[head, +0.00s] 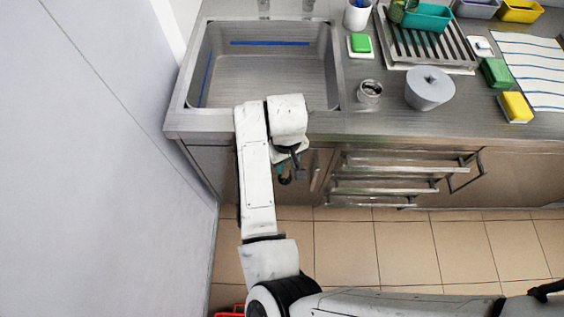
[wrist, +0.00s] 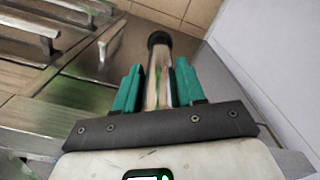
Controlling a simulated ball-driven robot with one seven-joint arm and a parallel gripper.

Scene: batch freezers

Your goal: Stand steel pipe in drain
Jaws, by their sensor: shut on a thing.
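My gripper (wrist: 158,82) has two teal fingers shut on the shiny steel pipe (wrist: 158,72), whose far end carries a dark cap or ring. In the head view my gripper (head: 284,172) hangs in front of the cabinet face, below the sink's front rim, mostly hidden by my arm. I cannot make out the pipe there. The steel sink basin (head: 265,75) lies behind my arm, with blue strips on its back and left walls. No drain can be made out; my arm hides part of the basin's front.
A small steel cup (head: 370,92) and a grey lidded pot (head: 430,88) stand on the counter right of the sink. Farther back are a green sponge (head: 361,44) and a drying rack (head: 425,45). Drawer handles (head: 400,172) jut out below. A wall (head: 100,150) bounds the left.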

